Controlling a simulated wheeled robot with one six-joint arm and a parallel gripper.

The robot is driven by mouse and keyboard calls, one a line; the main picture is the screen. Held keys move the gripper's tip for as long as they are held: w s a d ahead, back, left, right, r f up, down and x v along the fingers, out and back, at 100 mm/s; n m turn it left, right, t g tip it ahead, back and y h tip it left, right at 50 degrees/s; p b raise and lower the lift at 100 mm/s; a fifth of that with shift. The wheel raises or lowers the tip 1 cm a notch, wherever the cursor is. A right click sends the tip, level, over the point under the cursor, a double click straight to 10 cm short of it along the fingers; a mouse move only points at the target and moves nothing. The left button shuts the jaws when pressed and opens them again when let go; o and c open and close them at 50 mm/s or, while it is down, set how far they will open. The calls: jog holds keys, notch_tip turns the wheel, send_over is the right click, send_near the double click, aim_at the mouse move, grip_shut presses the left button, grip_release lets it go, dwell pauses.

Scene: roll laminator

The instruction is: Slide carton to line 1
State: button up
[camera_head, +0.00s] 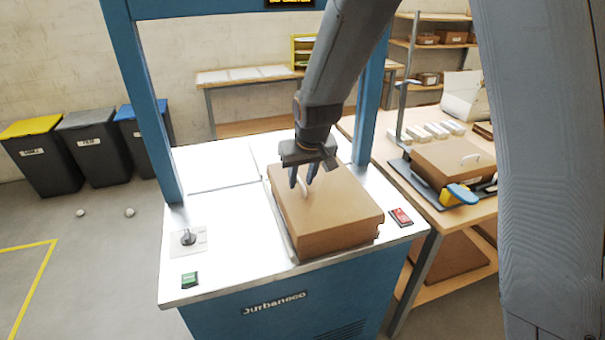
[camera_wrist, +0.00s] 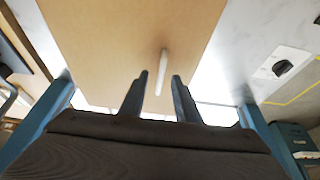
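A closed brown carton (camera_head: 335,218) with a pale handle on its lid lies on the white top of the blue machine (camera_head: 187,284), right of the middle. My gripper (camera_head: 302,181) is over the back part of the carton's lid, fingers pointing down, close to the handle. In the wrist view my gripper (camera_wrist: 158,82) has its two fingers apart, with the handle (camera_wrist: 163,66) showing between and beyond their tips. The carton lid (camera_wrist: 110,40) fills much of that view. Whether the fingertips touch the lid is unclear.
The machine top carries a green switch (camera_head: 190,279), a dark knob (camera_head: 188,238) and a red switch (camera_head: 401,217). Blue posts frame its back. A bench at right holds another carton (camera_head: 445,160) and a tape dispenser (camera_head: 462,193).

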grip_shut()
jog(key=shift+w+a+b, duration=0.5)
jog(key=shift+w+a, duration=0.15)
jog(key=shift+w, duration=1.65)
jog(key=shift+w+a+b, duration=0.5)
jog(key=shift+w+a, duration=0.15)
jog(key=shift+w, duration=1.6)
jog(key=shift+w+a+b, duration=0.5)
jog(key=shift+w+a, duration=0.15)
jog(key=shift+w, duration=1.65)
jog(key=shift+o, duration=2.3)
grip_release()
notch_tip(320, 180, up, 6)
jog(key=p, duration=0.3)
